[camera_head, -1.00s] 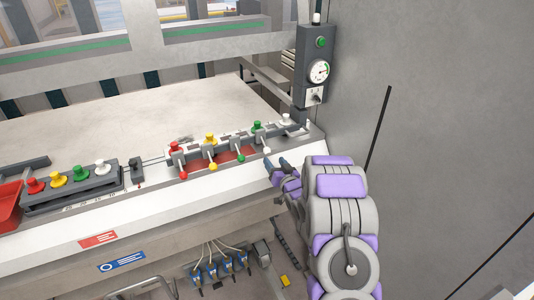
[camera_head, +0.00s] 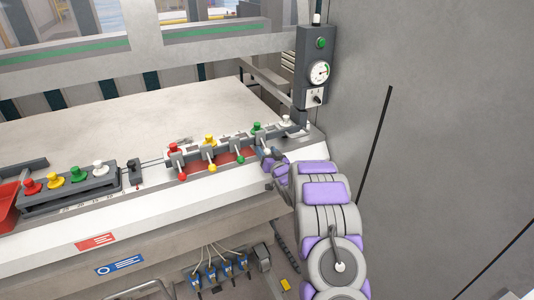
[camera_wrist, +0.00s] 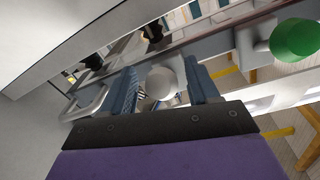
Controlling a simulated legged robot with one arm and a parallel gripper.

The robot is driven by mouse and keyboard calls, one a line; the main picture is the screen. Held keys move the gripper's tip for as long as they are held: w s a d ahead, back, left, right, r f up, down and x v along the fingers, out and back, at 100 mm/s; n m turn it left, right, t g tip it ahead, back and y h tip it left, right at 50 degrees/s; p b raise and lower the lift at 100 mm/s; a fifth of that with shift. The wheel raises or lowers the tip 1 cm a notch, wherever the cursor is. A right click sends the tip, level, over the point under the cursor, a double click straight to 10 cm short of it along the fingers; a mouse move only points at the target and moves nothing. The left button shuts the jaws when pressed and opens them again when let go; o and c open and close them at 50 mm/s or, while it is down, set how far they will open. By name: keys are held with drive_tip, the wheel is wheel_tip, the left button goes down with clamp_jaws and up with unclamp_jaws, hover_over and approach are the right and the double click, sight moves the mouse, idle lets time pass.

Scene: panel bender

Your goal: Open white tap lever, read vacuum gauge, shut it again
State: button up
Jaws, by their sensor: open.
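The row of coloured taps stands on the bench's front ledge. The white tap lever's ball end (camera_wrist: 160,82) shows in the wrist view between my two blue fingers. In the head view the ball (camera_head: 267,152) is partly covered by my gripper (camera_head: 270,157). My gripper is open, with a finger on either side of the ball; I cannot tell if either touches it. The vacuum gauge (camera_head: 319,71) is a round white dial on the grey post box at right. Its needle is too small to read exactly.
Close left are the green lever (camera_head: 241,159), yellow lever (camera_head: 212,168) and red lever (camera_head: 183,177). A green knob (camera_head: 257,127) and a white knob (camera_head: 286,119) stand behind. A grey block with coloured knobs (camera_head: 70,190) sits further left. A grey wall (camera_head: 430,120) bounds the right.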

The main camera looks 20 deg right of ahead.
drive_tip(key=shift+c, duration=0.4)
clamp_jaws()
